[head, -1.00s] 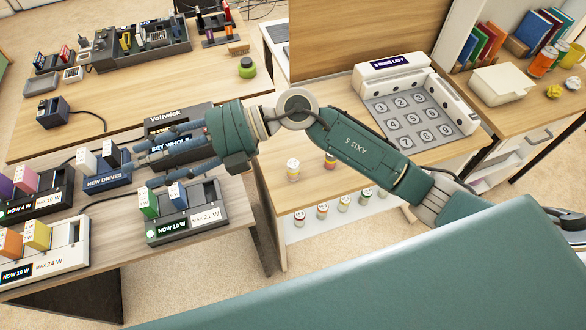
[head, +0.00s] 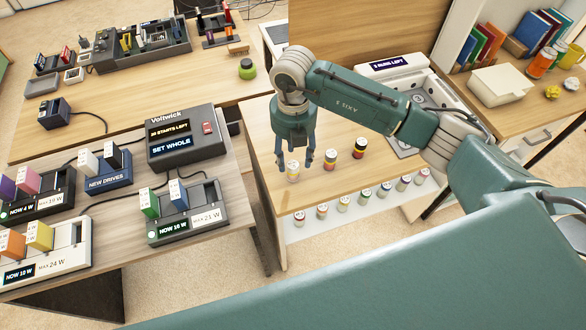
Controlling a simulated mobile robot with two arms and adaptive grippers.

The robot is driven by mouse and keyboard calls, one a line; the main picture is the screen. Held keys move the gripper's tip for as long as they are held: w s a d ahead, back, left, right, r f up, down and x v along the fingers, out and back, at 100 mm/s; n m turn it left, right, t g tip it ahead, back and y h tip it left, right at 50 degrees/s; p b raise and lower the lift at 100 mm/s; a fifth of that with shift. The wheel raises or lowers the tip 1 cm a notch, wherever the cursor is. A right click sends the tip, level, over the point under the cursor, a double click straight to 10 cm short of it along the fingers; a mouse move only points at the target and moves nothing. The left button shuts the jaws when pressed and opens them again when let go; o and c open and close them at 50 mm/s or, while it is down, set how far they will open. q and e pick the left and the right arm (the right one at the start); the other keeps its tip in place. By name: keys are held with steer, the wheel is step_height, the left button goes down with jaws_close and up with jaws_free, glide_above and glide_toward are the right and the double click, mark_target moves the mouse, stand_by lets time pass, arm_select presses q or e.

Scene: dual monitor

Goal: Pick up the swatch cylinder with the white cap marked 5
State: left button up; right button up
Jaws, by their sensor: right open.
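Several small swatch cylinders with colored bands are in the head view. One with a white cap (head: 293,172) stands upright on the wooden desk, partly hidden by my right gripper (head: 297,164). That gripper points down with its fingers apart, seemingly at or just above this cylinder; I cannot tell whether they touch it. More white-capped cylinders (head: 343,204) line the lower shelf. The cap marks are too small to read. My left gripper is out of view.
A white keypad machine (head: 390,66) at the desk's back is partly hidden by my right arm. A left table holds the Voltwick box (head: 185,138) and drive docks (head: 187,212). A gap separates it from the desk. The desk front near the cylinders is clear.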

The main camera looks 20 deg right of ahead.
mark_target(293, 165)
step_height(293, 165, down, 4)
steer(key=shift+s+a+f+p, duration=0.1)
steer(key=shift+s+f+p, duration=0.1)
steer(key=shift+p, duration=0.65)
steer(key=shift+w+f, duration=0.1)
steer(key=shift+f, duration=0.35)
steer(key=c, duration=1.2)
